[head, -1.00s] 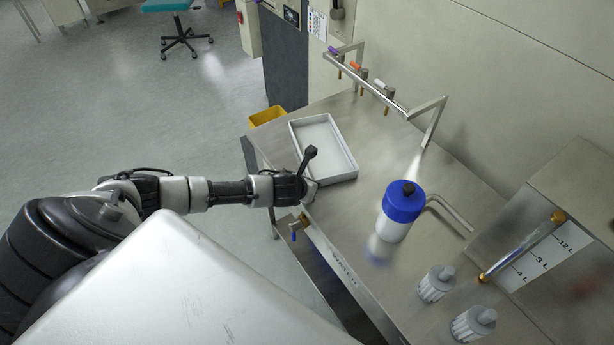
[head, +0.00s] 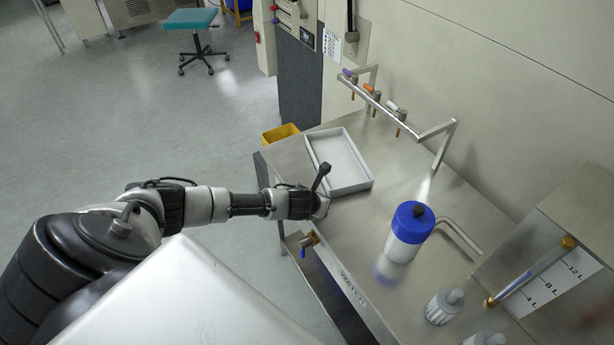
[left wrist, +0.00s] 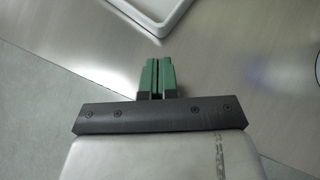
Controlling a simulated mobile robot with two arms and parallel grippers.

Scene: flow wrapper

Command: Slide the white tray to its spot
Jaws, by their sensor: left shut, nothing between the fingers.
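The white tray (head: 369,184) is shallow, rectangular and looks empty. It lies on the steel table (head: 345,235) near its far left corner in the head view. A corner of the tray (left wrist: 157,30) shows at the top of the left wrist view. My left gripper (left wrist: 157,62) is shut with its green fingers together and nothing between them. In the left wrist view it is over the table near the edge, with a gap between its tips and the tray. In the head view its arm reaches in beside the tray's near end. My right gripper is not in view.
A blue-capped white bottle (head: 404,248) stands right of the tray. A bent steel pipe (head: 460,235) lies behind it. A rail with coloured taps (head: 392,112) runs along the back. Grey-lidded containers (head: 443,305) stand nearer. A yellow bin (head: 281,133) is beyond the table's left end.

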